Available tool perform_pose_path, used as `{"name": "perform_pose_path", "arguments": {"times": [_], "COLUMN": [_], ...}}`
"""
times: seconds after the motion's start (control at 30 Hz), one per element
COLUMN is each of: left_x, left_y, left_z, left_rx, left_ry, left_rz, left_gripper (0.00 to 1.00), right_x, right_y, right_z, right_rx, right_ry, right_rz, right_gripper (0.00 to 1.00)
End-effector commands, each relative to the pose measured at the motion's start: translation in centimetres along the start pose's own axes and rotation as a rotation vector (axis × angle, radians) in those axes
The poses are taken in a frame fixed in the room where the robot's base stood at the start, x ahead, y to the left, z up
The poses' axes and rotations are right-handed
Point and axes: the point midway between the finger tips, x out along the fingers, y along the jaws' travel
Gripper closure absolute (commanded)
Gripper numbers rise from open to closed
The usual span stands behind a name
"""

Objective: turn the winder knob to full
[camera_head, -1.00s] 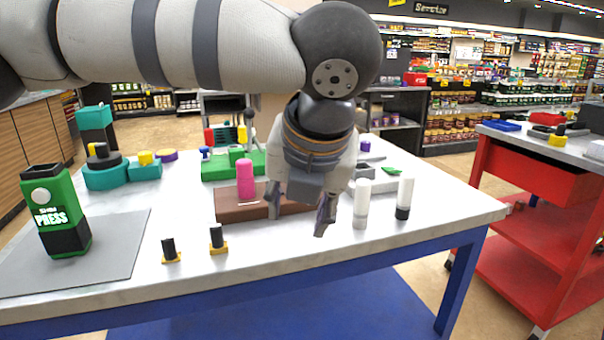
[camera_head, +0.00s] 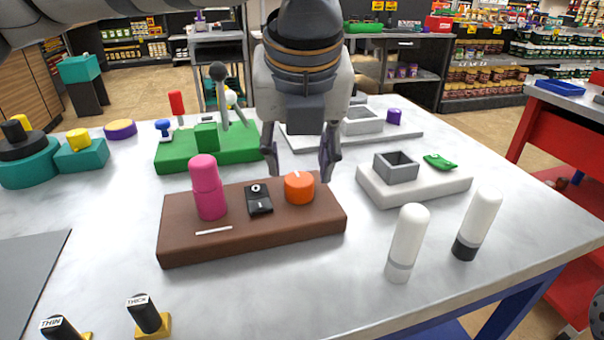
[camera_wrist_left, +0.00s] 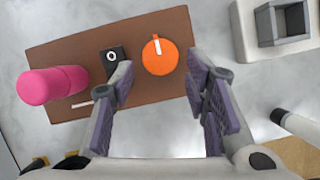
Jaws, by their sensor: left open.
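The likely winder knob is the orange knob (camera_head: 299,187) with a white pointer line, on the right part of a brown block (camera_head: 250,236). It also shows in the left wrist view (camera_wrist_left: 160,58), its line pointing up in that picture. My left gripper (camera_head: 300,172) is open, pointing down above and just behind the knob in the head view. In the left wrist view its two fingers (camera_wrist_left: 163,85) stand apart on either side of the knob, not visibly touching it. A pink cylinder (camera_head: 208,190) and a black switch plate (camera_head: 259,199) share the block. My right gripper is not in view.
A green base (camera_head: 180,157) with levers stands behind the block. A light tray (camera_head: 414,192) with a grey box lies to the right. Two white cylinders (camera_head: 408,240) (camera_head: 479,220) stand front right. Posts labelled THIN (camera_head: 62,328) and THICK (camera_head: 145,316) stand front left.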

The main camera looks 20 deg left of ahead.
Motion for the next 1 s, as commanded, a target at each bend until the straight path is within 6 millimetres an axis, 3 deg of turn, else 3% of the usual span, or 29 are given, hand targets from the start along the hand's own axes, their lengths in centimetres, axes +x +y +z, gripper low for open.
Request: {"name": "perform_pose_path", "arguments": {"times": [0.03,0.2,0.5,0.53,0.7,1.0], "left_x": [1.6,3.7,3.9,3.9,3.9,3.4], "left_y": [0.0,0.0,0.0,0.0,0.0,0.1], "left_z": [-0.2,-0.1,0.1,0.1,0.1,0.2], "left_rx": [0.001,0.000,-0.001,-0.001,-0.001,0.027], "left_ry": [0.010,0.003,-0.003,-0.003,-0.003,-0.009], "left_rz": [0.003,0.001,-0.002,-0.002,-0.002,-0.015], "left_gripper": [0.57,0.57,0.57,0.60,0.94,0.94], "right_x": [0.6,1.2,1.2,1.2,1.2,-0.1], "right_y": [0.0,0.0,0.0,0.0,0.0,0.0], "right_z": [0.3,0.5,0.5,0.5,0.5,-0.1], "right_rx": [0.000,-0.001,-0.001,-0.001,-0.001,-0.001], "right_ry": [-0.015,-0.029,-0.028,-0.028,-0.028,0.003], "right_rz": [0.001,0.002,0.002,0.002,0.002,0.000], "right_gripper": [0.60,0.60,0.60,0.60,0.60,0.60]}}
